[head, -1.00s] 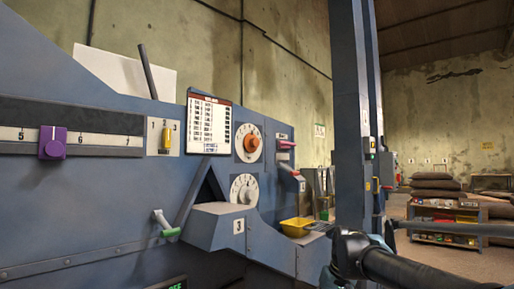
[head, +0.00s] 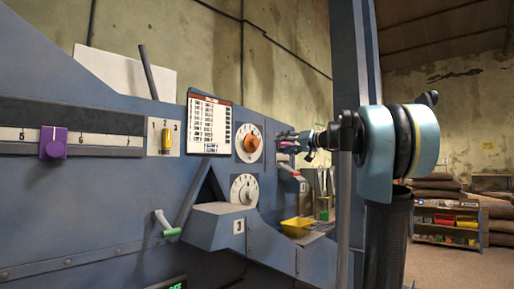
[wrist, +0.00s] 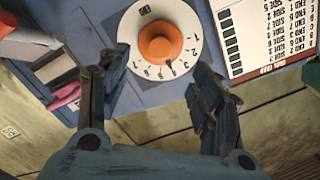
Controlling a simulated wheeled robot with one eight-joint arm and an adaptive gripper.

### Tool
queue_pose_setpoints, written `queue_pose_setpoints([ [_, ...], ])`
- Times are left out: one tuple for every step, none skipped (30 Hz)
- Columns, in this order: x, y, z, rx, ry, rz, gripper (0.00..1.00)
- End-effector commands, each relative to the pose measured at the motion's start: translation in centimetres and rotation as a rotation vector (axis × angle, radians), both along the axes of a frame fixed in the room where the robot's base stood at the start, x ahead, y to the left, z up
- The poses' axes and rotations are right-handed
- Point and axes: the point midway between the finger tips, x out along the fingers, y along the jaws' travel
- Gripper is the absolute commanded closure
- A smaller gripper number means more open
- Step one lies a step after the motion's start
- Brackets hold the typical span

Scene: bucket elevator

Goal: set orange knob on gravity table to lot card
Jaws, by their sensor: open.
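The orange knob (head: 248,143) sits at the centre of a round white dial on the blue gravity table panel. It also shows in the wrist view (wrist: 160,44), between and beyond my fingertips, with dial marks around it. The lot card (head: 209,123), a printed sheet with a dark red header, hangs just left of the dial; part of it shows in the wrist view (wrist: 262,35), its print too small to read surely. My gripper (wrist: 160,90) is open and empty, its two fingers spread and apart from the knob. In the head view it is small, right of the dial.
A second white dial (head: 244,189) lies below. A purple slider knob (head: 53,143), a yellow selector (head: 166,138) and a green-tipped lever (head: 166,226) are on the panel. A yellow tray (head: 297,227) stands at lower right. A pink handle (wrist: 66,97) is beside my left finger.

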Motion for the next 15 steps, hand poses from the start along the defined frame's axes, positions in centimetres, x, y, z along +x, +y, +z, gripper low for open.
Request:
queue_pose_setpoints([
  [0.5,-0.2,0.7,0.013,-0.009,-0.006,0.41],
  [0.8,-0.2,1.0,0.017,-0.014,-0.007,0.41],
  [1.0,-0.2,1.2,0.022,-0.017,-0.010,0.41],
  [1.1,-0.2,1.4,0.025,-0.019,-0.010,0.41],
  [1.3,0.0,1.4,0.027,-0.021,-0.010,0.41],
  [1.4,0.2,1.5,0.027,-0.021,-0.010,0.41],
  [1.6,0.4,1.4,0.027,-0.021,-0.010,0.41],
  [1.8,0.7,1.4,0.027,-0.021,-0.010,0.41],
  [2.1,1.1,1.4,0.026,-0.020,-0.010,0.41],
  [2.4,1.5,1.4,0.026,-0.020,-0.008,0.41],
  [2.7,1.9,1.4,0.026,-0.020,-0.008,0.41],
  [3.1,2.4,1.4,0.026,-0.020,-0.008,0.41],
  [3.4,2.8,1.4,0.026,-0.020,-0.008,0.41],
  [3.7,3.3,1.4,0.025,-0.020,-0.008,0.41],
  [4.2,3.8,1.4,0.026,-0.020,-0.009,0.41],
])
